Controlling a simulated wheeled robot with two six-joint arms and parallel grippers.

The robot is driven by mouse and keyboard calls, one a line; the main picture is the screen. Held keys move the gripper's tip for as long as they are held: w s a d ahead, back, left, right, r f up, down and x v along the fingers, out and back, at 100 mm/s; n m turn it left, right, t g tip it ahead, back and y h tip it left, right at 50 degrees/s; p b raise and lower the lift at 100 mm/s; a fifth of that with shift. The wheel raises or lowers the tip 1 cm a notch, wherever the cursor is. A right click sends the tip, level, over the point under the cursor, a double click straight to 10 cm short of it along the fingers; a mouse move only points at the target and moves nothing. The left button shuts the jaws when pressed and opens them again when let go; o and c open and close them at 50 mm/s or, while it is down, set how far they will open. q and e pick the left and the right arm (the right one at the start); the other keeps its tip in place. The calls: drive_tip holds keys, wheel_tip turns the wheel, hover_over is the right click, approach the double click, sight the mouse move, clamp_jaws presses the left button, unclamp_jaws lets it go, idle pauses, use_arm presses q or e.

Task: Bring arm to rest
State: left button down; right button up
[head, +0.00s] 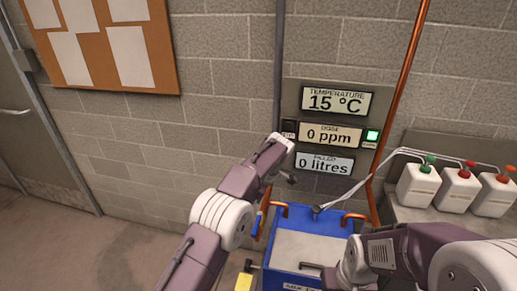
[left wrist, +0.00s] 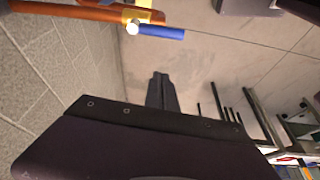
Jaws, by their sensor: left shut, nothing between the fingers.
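My left arm rises from the bottom left in the head view. My right arm comes in from the bottom right. Its wrist is over the right part of the blue tub (head: 275,276), and the dark tip of the right gripper (head: 311,266) shows over the tub's pale inside. Its fingers are too small to tell apart.
The panel (head: 291,96) reads 15 °C, 0 ppm and 0 litres, with a lit green button (head: 372,136). Several white jugs (head: 418,186) with tubes stand on a ledge at right. A copper pipe with a blue-handled valve (left wrist: 158,31) shows near the left wrist.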

use_arm(q)
drive_tip(key=a+r+n, duration=0.2)
drive_tip(key=a+r, duration=0.4)
drive_tip(key=r, duration=0.1)
drive_tip(key=s+a+m+h, duration=0.1)
drive_tip(key=s+a, duration=0.5)
drive_tip(key=s, duration=0.2)
drive_tip(key=s+f+m+h, duration=0.3)
drive_tip(key=s+f+m, duration=1)
drive_tip(key=s+m, duration=0.2)
drive_tip(key=s, duration=0.2)
drive_tip(key=shift+s+m, duration=0.35)
drive_tip(key=shift+m, duration=0.05)
